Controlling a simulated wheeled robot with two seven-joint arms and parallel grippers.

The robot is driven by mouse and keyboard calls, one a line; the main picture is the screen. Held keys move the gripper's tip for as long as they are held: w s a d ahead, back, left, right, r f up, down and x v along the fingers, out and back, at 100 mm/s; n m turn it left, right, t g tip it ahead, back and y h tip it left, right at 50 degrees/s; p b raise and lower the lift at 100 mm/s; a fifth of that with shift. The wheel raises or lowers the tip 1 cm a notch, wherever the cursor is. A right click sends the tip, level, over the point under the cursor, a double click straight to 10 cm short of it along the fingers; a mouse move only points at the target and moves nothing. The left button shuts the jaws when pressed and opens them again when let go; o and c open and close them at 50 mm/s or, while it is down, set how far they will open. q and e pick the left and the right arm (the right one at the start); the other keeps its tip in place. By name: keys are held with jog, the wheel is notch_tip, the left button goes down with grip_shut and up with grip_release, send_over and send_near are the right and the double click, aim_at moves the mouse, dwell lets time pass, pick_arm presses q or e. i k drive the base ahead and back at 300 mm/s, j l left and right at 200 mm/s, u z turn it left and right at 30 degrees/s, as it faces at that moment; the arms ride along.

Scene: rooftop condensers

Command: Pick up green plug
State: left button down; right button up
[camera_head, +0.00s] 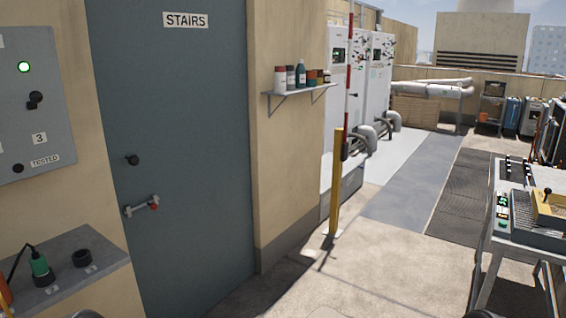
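The green plug (39,265) stands upright at the lower left, on a grey ledge (105,273) fixed to the wall. Its lower end sits in a black round socket (44,279), and a black cable arches from its top down to the left. A second black socket (81,258) to its right looks empty. Small labels lie in front of the sockets, too small to read surely. Neither gripper shows in the head view.
A grey control panel (38,105) with a lit green lamp hangs above the ledge. A closed "STAIRS" door (180,130) is to the right. A bottle shelf (300,88), a yellow post (336,185) and a bench (510,235) stand further right. The middle floor is clear.

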aim_at(38, 263)
jog(key=u, duration=1.45)
jog(key=i+l+u, duration=0.15)
jog(key=l, duration=0.4)
jog(key=i+l+u, duration=0.15)
jog(key=l, duration=0.4)
jog(key=i+l+u, duration=0.2)
jog(key=l, duration=0.4)
jog(key=i+l+u, duration=0.15)
jog(key=l, duration=0.45)
jog(key=i+l+u, duration=0.15)
jog(key=l, duration=0.5)
jog(key=l+u, duration=0.15)
jog(key=l, duration=0.45)
jog(key=i, duration=0.05)
